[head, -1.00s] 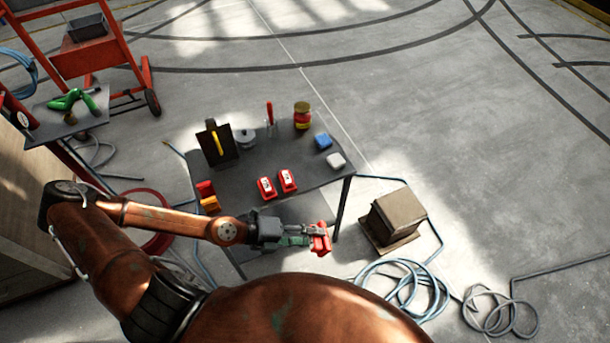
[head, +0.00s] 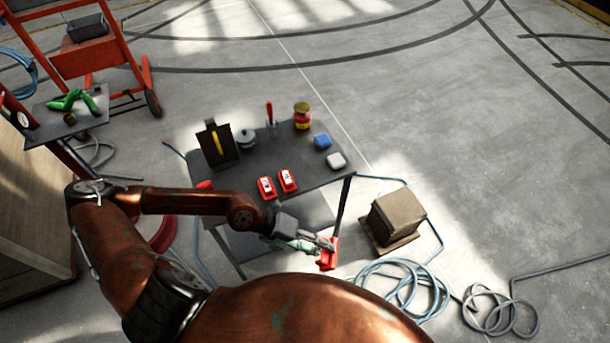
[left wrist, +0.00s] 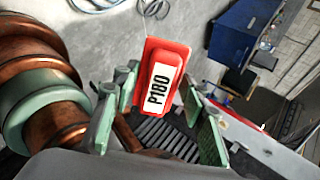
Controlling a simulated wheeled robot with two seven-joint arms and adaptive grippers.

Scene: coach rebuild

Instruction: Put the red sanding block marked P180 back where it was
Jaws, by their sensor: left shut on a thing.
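My left gripper (head: 318,246) is shut on a red sanding block (head: 328,254), held off the near right corner of the dark table (head: 315,205). In the left wrist view the block (left wrist: 161,78) shows a white label reading P180 and sits between the fingers (left wrist: 158,100). Two other red blocks with white labels, a left one (head: 267,188) and a right one (head: 288,180), lie side by side on the table; their marks are too small to read. My right gripper is not in view.
A brown box (head: 397,215) and blue hose (head: 405,285) lie right.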

